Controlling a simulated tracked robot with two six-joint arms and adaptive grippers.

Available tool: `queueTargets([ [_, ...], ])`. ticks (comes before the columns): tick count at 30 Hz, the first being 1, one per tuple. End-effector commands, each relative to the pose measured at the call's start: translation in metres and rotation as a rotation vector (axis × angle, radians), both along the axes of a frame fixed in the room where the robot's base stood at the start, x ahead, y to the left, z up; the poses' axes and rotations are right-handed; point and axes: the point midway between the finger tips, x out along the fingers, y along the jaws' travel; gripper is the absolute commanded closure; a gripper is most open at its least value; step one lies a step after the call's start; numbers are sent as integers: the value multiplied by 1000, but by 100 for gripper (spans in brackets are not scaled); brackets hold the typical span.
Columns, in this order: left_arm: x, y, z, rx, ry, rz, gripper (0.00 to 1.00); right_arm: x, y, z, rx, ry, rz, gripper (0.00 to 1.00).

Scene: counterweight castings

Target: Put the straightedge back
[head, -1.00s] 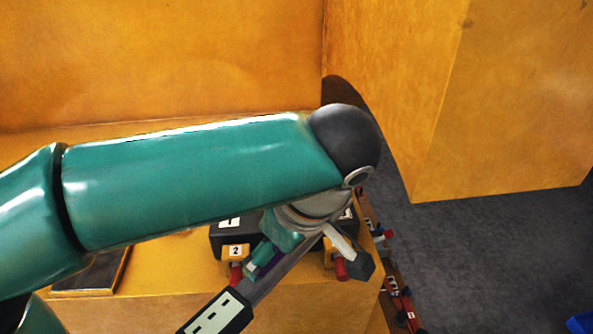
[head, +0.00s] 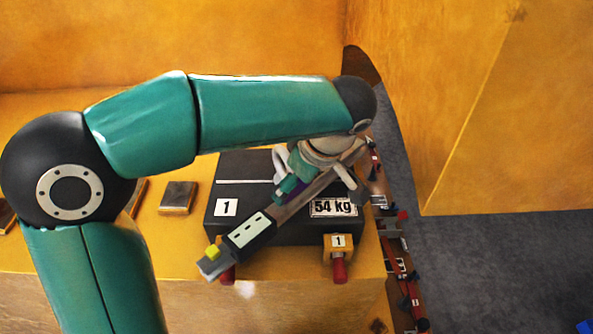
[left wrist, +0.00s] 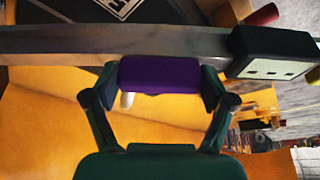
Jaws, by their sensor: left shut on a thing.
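The straightedge is a long grey bar (head: 320,187) with a purple grip and a black box with a white label (head: 249,235) near its lower-left end. My left gripper (head: 293,186) is shut on the purple grip (left wrist: 160,75), which sits between both fingers in the left wrist view. The bar slants across the picture over a dark casting (head: 250,168) marked "1" and "54 kg". In the left wrist view the bar (left wrist: 60,42) runs almost level. I cannot tell the height of the bar above the casting. My right gripper is not in view.
The casting stands on an orange bench (head: 180,245). A clamp (head: 338,242) marked "1" with a red handle is at its front. A small dark block (head: 178,197) lies left. A rack of red-handled tools (head: 392,240) stands right, beside grey floor (head: 500,260). Orange walls rise behind and right.

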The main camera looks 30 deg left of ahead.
Motion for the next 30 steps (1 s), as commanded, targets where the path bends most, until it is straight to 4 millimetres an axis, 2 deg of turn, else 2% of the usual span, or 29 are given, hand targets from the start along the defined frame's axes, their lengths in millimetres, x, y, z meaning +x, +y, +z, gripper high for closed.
queueTargets([
  [3, 11, 6, -5, 0, 0, 0, 84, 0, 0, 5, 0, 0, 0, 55],
  [10, 22, 12, -11, 0, 0, -2, 84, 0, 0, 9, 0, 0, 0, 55],
  [16, 37, 21, -27, 0, 1, -4, 84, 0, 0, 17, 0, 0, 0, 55],
  [28, 38, 21, -33, -1, -2, -5, 84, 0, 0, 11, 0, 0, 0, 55],
  [29, 38, 21, -32, -1, 0, -4, 12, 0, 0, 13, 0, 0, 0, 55],
  [30, 38, 21, -32, -1, 0, -4, 6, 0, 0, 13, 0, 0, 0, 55],
])
